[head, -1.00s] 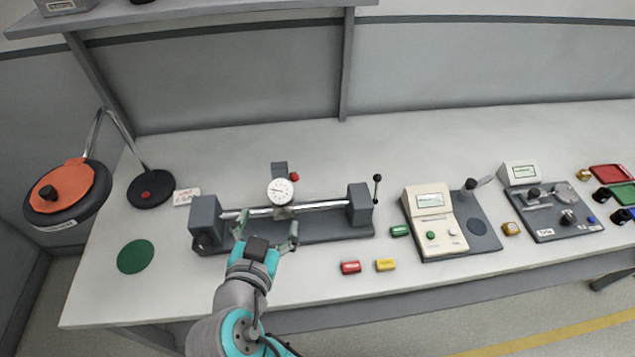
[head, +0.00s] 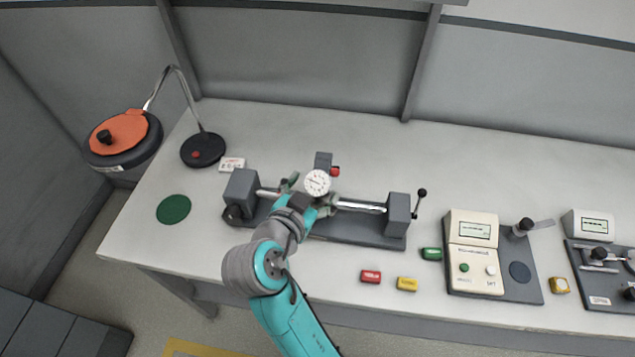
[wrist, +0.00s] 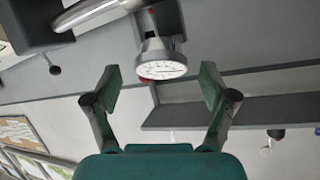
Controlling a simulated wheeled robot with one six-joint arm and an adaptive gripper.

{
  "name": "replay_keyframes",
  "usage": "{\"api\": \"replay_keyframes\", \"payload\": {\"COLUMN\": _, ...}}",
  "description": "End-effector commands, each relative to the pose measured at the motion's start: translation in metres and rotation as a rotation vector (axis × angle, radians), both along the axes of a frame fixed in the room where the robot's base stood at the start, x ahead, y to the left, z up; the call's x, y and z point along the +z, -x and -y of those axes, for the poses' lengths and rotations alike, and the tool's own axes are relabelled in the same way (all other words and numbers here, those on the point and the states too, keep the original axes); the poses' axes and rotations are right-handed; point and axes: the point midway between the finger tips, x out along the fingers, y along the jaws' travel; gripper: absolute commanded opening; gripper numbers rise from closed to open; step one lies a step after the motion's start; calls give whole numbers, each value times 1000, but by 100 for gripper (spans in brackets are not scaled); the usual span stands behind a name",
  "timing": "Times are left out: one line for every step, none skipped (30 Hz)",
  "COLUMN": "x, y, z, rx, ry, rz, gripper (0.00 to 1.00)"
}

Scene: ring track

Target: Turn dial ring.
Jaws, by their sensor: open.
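The dial gauge (head: 317,182) has a round white face and sits on a carriage on the steel rail of a grey bench fixture (head: 360,229). In the wrist view the dial (wrist: 162,70) is ahead of my gripper, centred between the fingers, its face seen at a steep angle. The dial's ring is the thin rim around the face. My gripper (wrist: 160,88) is open, with one finger on each side of the dial and no contact visible. In the head view my gripper (head: 305,195) is just below and left of the dial and covers part of the rail.
A red knob (head: 335,171) is right of the dial's post. A black-knobbed lever (head: 421,193) stands at the fixture's right end. Red (head: 370,277), yellow (head: 407,284) and green (head: 431,254) blocks lie in front. A cream meter box (head: 473,252) stands to the right.

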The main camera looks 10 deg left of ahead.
Motion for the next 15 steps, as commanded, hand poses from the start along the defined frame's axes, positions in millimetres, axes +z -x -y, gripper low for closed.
{"api": "replay_keyframes", "payload": {"x": -3, "y": -7, "z": 2, "rx": -2, "ry": 1, "rz": -1, "gripper": 83}}
{"api": "replay_keyframes", "payload": {"x": -4, "y": -9, "z": 3, "rx": -1, "ry": 0, "rz": 0, "gripper": 83}}
{"api": "replay_keyframes", "payload": {"x": -5, "y": -12, "z": 3, "rx": -1, "ry": 0, "rz": 0, "gripper": 83}}
{"api": "replay_keyframes", "payload": {"x": -6, "y": -14, "z": 4, "rx": -1, "ry": 1, "rz": -1, "gripper": 83}}
{"api": "replay_keyframes", "payload": {"x": -7, "y": -16, "z": 4, "rx": -1, "ry": 1, "rz": -1, "gripper": 83}}
{"api": "replay_keyframes", "payload": {"x": -8, "y": -18, "z": 5, "rx": -1, "ry": 1, "rz": -1, "gripper": 83}}
{"api": "replay_keyframes", "payload": {"x": -8, "y": -19, "z": 5, "rx": -1, "ry": 2, "rz": 0, "gripper": 83}}
{"api": "replay_keyframes", "payload": {"x": -8, "y": -20, "z": 5, "rx": 0, "ry": 0, "rz": 1, "gripper": 83}}
{"api": "replay_keyframes", "payload": {"x": -9, "y": -21, "z": 6, "rx": 0, "ry": 0, "rz": 1, "gripper": 83}}
{"api": "replay_keyframes", "payload": {"x": -9, "y": -21, "z": 6, "rx": 0, "ry": 0, "rz": 0, "gripper": 83}}
{"api": "replay_keyframes", "payload": {"x": -9, "y": -21, "z": 6, "rx": 0, "ry": 0, "rz": 0, "gripper": 83}}
{"api": "replay_keyframes", "payload": {"x": -9, "y": -22, "z": 5, "rx": 1, "ry": 0, "rz": 0, "gripper": 83}}
{"api": "replay_keyframes", "payload": {"x": -9, "y": -22, "z": 5, "rx": 1, "ry": 0, "rz": 0, "gripper": 83}}
{"api": "replay_keyframes", "payload": {"x": -9, "y": -21, "z": 5, "rx": 1, "ry": 0, "rz": 0, "gripper": 83}}
{"api": "replay_keyframes", "payload": {"x": -9, "y": -21, "z": 5, "rx": 1, "ry": 0, "rz": 0, "gripper": 83}}
